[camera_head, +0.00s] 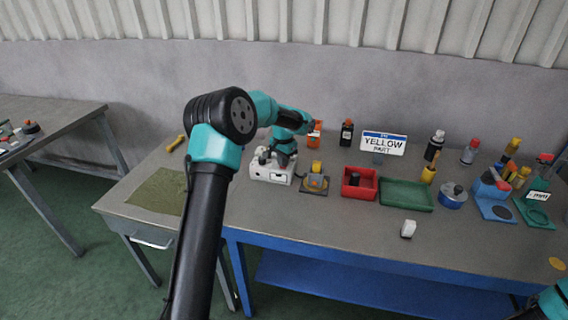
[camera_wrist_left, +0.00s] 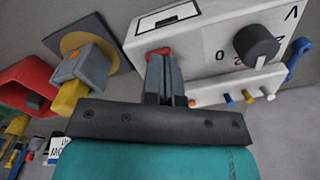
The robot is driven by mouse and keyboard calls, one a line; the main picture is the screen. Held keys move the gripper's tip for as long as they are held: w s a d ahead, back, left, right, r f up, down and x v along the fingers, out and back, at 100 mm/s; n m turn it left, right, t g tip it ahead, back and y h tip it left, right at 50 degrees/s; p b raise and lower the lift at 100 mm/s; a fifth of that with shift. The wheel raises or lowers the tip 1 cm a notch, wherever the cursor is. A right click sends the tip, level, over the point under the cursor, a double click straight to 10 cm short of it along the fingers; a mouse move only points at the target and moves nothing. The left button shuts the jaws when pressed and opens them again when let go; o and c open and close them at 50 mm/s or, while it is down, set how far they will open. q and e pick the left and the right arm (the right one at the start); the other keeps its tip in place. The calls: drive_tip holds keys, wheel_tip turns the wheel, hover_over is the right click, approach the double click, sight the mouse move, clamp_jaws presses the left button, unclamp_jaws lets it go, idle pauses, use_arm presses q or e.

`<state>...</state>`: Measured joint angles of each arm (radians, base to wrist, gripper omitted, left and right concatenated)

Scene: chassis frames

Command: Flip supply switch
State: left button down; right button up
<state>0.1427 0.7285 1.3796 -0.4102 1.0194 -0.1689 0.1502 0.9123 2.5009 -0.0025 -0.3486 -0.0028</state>
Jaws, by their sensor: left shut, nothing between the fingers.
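The supply (camera_head: 272,171) is a white box on the table, left of centre. In the left wrist view its white panel (camera_wrist_left: 205,45) shows a display window, a large black dial (camera_wrist_left: 256,45), a small red switch (camera_wrist_left: 157,52) and a row of coloured terminals. My left gripper (camera_wrist_left: 163,72) is shut and empty, with its fingertips right at the red switch. The fingertips partly cover the switch, so I cannot tell whether they touch it or which way it is set. In the head view the left gripper is over the supply. My right gripper is out of view.
A fixture with a yellow-topped part (camera_head: 315,181) stands right beside the supply. A small white block (camera_head: 408,229) lies near the front. The table front is mostly clear.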

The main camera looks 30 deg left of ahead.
use_arm(q)
drive_tip(key=shift+r, duration=3.45)
drive_tip(key=s+d+f+g+h, duration=0.15)
drive_tip(key=s+d+f, duration=0.3)
drive_tip(key=s, duration=0.55)
drive_tip(key=s+d+f+g, duration=0.35)
drive_tip(key=s+f, duration=0.25)
drive_tip(key=s, duration=0.4)
drive_tip(key=s+d+f+g+h, duration=0.1)
drive_tip(key=s+d+f, duration=0.35)
drive_tip(key=s, duration=0.55)
drive_tip(key=s+d+f+n+t, duration=0.2)
drive_tip(key=d+f+t, duration=0.1)
drive_tip(key=f, duration=0.6)
drive_tip(key=s+d+f+n+t+h, duration=0.1)
drive_tip(key=s+d+f+n+t, duration=0.1)
drive_tip(key=d+f, duration=0.3)
wheel_tip(320, 180, down, 4)
drive_tip(key=shift+s+f+n+t, duration=0.1)
drive_tip(key=shift+s+n+t, duration=0.2)
drive_tip(key=shift+t, duration=0.6)
drive_tip(key=shift+w, duration=0.1)
